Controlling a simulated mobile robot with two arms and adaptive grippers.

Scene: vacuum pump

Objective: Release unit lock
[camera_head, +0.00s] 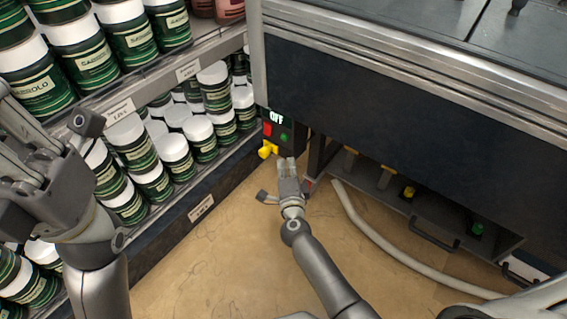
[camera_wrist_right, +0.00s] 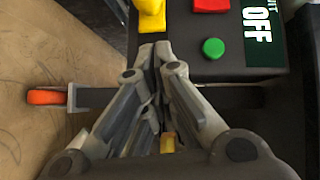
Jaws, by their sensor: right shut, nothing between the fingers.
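A dark control box (camera_head: 284,150) on the pump's front corner reads OFF, with a red button (camera_head: 267,129) and a green button (camera_head: 284,136). A yellow knob (camera_head: 267,150) sticks out below them; it also shows in the right wrist view (camera_wrist_right: 152,14). My right gripper (camera_head: 288,165) is shut and empty, just below the box, its tips close under the knob; contact cannot be told. An orange-tipped part on a dark bar (camera_wrist_right: 47,97) runs behind its fingers in the wrist view; I cannot tell whether it is the unit lock. My left gripper (camera_head: 50,115) is open and empty near the shelves.
Shelves (camera_head: 205,206) of green-and-white jars stand on the left. The large pump unit (camera_head: 400,95) stands on the right, with a lower bay holding yellow and green fittings (camera_head: 476,229). A pale hose (camera_head: 385,245) lies on the floor.

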